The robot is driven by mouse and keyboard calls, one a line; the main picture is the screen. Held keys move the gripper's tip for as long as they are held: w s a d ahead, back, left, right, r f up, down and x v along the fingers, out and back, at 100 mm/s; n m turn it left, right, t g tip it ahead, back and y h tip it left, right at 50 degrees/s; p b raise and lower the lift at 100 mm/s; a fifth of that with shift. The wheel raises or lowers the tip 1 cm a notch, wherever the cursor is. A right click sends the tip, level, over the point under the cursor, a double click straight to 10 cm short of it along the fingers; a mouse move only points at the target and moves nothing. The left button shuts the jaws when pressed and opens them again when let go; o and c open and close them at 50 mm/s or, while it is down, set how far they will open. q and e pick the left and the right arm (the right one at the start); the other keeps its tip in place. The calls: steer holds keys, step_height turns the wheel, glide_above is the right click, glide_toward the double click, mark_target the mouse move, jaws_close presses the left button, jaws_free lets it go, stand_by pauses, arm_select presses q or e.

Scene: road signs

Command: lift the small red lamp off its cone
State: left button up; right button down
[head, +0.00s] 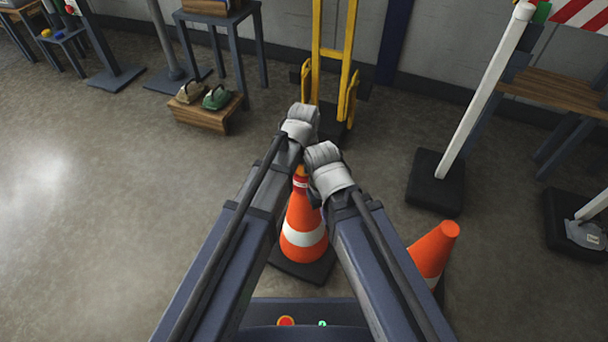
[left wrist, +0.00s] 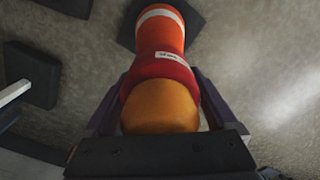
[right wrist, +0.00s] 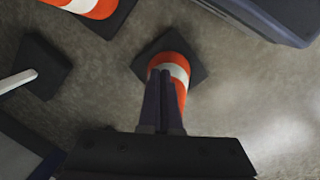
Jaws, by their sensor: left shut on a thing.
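The small red lamp (left wrist: 168,66), with an orange dome (left wrist: 160,106) and a white label, is at the top of an orange cone (head: 301,222) with a white band. No gap shows between lamp and cone. In the left wrist view my left gripper (left wrist: 160,84) is shut on the lamp, one finger on each side. In the head view my arm and hands hide much of the lamp (head: 300,181). My right gripper (right wrist: 163,76) has its fingers together, with nothing seen between them, in front of the same cone (right wrist: 181,72) in the right wrist view.
A second orange cone (head: 433,254) stands to the right, partly behind my right arm. A white post (head: 484,98) on a black base (head: 435,185) stands further right. A yellow hand truck (head: 317,50) is at the back.

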arm_select(q)
steer(key=shift+r, duration=0.1)
step_height(320, 180, up, 10)
steer(key=p, duration=1)
